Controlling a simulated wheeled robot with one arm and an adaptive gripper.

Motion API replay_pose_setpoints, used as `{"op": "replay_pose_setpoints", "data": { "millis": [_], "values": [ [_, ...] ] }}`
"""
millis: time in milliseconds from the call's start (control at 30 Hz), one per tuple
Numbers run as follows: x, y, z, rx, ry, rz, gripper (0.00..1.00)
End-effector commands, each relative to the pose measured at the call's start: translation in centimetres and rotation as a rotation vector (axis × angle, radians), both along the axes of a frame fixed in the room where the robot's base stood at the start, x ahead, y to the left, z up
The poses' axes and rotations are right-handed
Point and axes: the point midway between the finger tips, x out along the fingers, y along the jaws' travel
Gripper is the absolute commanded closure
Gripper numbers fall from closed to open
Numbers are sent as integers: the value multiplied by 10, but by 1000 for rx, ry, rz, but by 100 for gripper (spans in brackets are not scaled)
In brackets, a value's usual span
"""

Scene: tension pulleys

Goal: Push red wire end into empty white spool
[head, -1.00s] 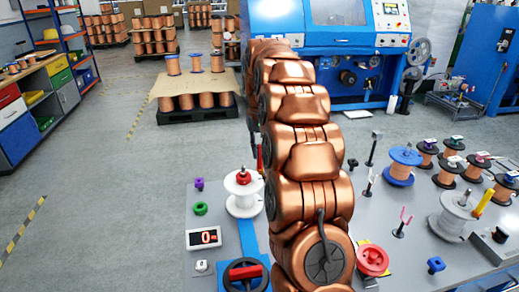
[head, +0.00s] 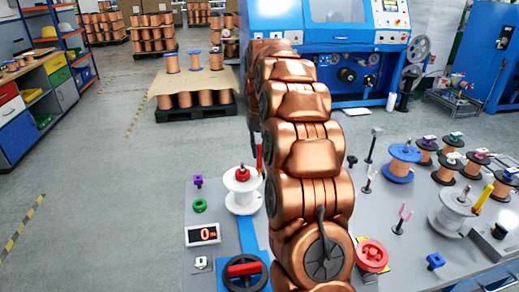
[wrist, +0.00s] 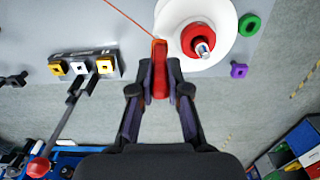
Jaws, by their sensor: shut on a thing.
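The white spool (head: 241,202) stands upright on the grey table, left of my arm in the head view, with a red cap on its hub. In the wrist view the white spool (wrist: 219,60) lies just beyond and right of my fingertips, its flange passing close beside them. My gripper (wrist: 160,72) is shut on the red wire end (wrist: 159,54), a red upright piece. A thin red wire (wrist: 128,19) runs from it to the upper left. Whether the piece touches the spool, I cannot tell. In the head view my gripper is mostly hidden behind my arm.
A green ring (head: 199,205) and a purple block (head: 198,181) lie left of the spool. Copper spools, a red spool (head: 371,255) and a grey spool (head: 452,214) occupy the right side.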

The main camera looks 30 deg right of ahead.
Motion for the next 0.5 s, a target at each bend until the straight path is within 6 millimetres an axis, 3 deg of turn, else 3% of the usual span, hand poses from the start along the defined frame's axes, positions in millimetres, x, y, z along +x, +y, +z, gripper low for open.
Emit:
{"op": "replay_pose_setpoints", "data": {
  "millis": [500],
  "values": [
    [0,0,-6,0,0,0,100]
  ]
}}
